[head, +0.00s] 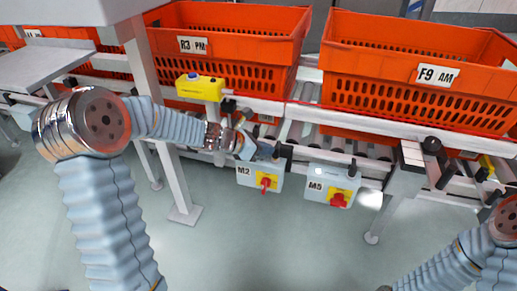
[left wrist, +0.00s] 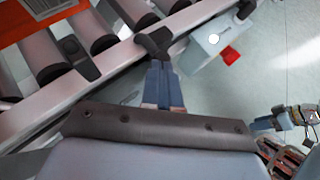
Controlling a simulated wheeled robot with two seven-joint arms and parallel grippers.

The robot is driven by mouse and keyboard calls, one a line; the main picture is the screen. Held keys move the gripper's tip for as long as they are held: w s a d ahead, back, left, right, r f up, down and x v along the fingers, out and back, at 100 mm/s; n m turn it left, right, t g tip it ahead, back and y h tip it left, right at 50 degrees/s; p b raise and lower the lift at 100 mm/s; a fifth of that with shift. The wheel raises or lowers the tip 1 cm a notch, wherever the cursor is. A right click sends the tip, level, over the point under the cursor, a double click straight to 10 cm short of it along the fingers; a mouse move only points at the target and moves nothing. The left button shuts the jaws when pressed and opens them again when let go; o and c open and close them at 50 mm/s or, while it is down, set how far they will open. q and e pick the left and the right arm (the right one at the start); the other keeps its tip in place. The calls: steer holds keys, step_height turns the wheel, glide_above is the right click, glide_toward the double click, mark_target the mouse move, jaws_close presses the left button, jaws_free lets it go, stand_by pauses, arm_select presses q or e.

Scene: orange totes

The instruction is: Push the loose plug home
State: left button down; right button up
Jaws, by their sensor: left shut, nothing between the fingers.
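My left gripper (head: 268,153) is shut and empty, reaching right along the conveyor's front rail above the M2 box (head: 246,178). A dark plug (head: 286,151) is at its fingertips. In the left wrist view the shut fingers (left wrist: 163,85) end right at this dark plug (left wrist: 153,42); I cannot tell contact from a small gap, nor how far the plug is seated. Another dark plug (head: 353,169) is by the M5 box (head: 317,187). My right gripper (left wrist: 262,124) seems to show at the lower right of the wrist view, its jaws unclear.
Orange totes labelled R3 PM (head: 240,50) and F9 AM (head: 400,62) sit on the roller conveyor behind the rail (head: 335,123). Both boxes carry red switches on yellow plates. A yellow box (head: 200,88) stands left of the gripper. The floor in front is clear.

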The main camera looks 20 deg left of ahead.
arm_select(q)
steer(key=shift+f, duration=0.15)
arm_select(e)
steer(key=shift+f, duration=0.1)
arm_select(q)
step_height(320, 180, down, 2)
steer(key=shift+b, duration=1)
arm_select(e)
steer(key=shift+a+f, duration=0.1)
steer(key=shift+f, duration=0.65)
